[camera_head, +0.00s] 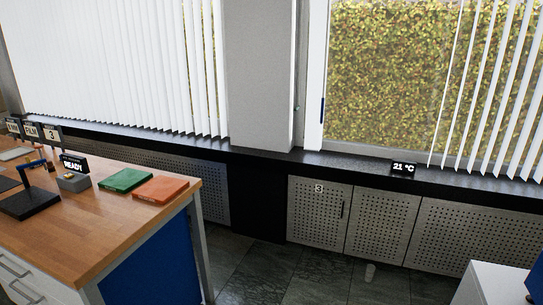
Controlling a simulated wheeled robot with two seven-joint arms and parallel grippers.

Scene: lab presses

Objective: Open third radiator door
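The radiator door marked "3" (316,222) is a grey perforated metal panel under the right window sill. It looks shut, flush with the panels beside it. A small "3" label (319,188) sits near its top, and a thin dark upright handle (342,210) is near its right edge. A second perforated panel (383,226) adjoins it on the right, and a wider one (470,240) lies beyond that. Neither of my grippers shows in this view.
A wooden-topped bench (100,215) with green (126,180) and red (161,189) folders and small devices fills the left. A white surface (500,285) stands at bottom right. A temperature display (404,169) sits on the sill.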

